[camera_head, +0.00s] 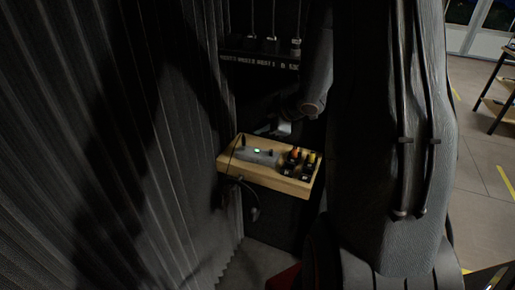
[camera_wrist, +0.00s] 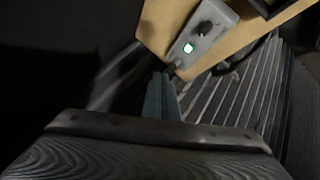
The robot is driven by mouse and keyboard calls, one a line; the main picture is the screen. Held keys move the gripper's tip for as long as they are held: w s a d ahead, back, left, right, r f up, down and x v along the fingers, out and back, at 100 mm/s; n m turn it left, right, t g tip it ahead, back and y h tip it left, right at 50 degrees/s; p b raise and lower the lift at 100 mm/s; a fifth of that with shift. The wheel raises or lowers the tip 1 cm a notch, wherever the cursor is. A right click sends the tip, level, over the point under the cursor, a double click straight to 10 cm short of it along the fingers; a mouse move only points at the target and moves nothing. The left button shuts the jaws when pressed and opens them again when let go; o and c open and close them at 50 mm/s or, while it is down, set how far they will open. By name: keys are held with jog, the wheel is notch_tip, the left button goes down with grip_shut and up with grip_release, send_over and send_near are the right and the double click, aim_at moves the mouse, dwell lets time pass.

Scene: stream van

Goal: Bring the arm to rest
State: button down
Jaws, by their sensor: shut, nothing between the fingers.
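My gripper (camera_wrist: 161,80) shows in the wrist view as narrow blue-grey fingers, shut and empty. Beyond its tips are the edge of a wooden shelf (camera_wrist: 156,22) and a grey control box (camera_wrist: 203,32) with a lit green-white button and a dark knob. I cannot tell from this view how far the tips are from the shelf. In the head view my arm reaches down behind the same shelf (camera_head: 262,175), and its end there is dark and partly hidden. My large grey arm link fills the right centre of the head view.
The grey box (camera_head: 256,156) sits on the shelf's left part, beside several coloured items (camera_head: 299,160) in dark holders. A black cable (camera_head: 240,181) hangs at the front. A pleated curtain (camera_head: 120,150) hangs close on the left. A dark rack (camera_head: 262,53) is behind. Open floor (camera_head: 475,150) lies at right.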

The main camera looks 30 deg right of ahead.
dwell(0.4)
jog(key=s+a+m+g+h+b, duration=0.3)
jog(key=s+a+m+g, duration=0.4)
jog(key=s+a+m, duration=0.6)
jog(key=s+a, duration=0.4)
jog(key=s, duration=0.4)
jog(key=shift+s+a+f+b, duration=0.15)
jog(key=shift+s+a+b, duration=0.1)
jog(key=shift+a+b, duration=0.15)
